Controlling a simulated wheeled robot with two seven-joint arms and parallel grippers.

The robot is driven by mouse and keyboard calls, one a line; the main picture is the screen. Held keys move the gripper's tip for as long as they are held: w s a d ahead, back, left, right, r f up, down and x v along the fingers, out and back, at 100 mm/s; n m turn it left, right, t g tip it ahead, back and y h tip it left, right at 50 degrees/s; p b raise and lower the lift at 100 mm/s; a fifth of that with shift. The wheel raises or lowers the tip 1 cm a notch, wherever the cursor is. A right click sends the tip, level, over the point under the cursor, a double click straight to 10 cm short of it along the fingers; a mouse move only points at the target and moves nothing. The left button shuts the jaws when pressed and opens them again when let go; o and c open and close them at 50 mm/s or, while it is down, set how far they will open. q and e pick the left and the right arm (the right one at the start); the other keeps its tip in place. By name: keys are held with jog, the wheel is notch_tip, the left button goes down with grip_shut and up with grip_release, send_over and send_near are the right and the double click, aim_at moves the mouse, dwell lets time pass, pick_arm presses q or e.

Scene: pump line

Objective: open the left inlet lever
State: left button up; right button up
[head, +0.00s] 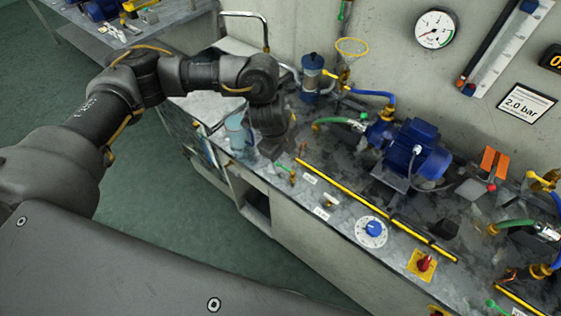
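My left arm reaches in from the left, and its dark gripper (274,146) points down over the bench's left part. The fingers are dark against the dark bench, so I cannot tell whether they are open or hold anything. A small green lever (282,167) on a brass fitting sits just below the gripper at the bench's front edge, with a white label beside it. Another green lever (493,304) shows at the lower right edge. I cannot tell for sure which one is the left inlet lever. My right gripper is not in view.
A blue pump (420,148) with hoses stands mid-bench. A yellow bar (345,192) runs along the bench. A blue dial (371,231) and a red knob (425,264) sit near the front edge. A bluish clear jug (238,133) stands left of the gripper. The floor in front is clear.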

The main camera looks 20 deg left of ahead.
aim_at(285, 168)
pick_arm(q)
jog(key=shift+y, duration=0.5)
jog(key=w+f, duration=0.1)
jog(key=f, duration=0.2)
jog(key=w+a+f+p, duration=0.1)
jog(key=f, duration=0.2)
jog(key=w+f, duration=0.1)
jog(key=f, duration=0.2)
jog(key=shift+a+f+p, duration=0.3)
jog(key=shift+a+f, duration=0.05)
jog(key=shift+a, duration=0.05)
jog(key=shift+c, duration=0.3)
grip_shut()
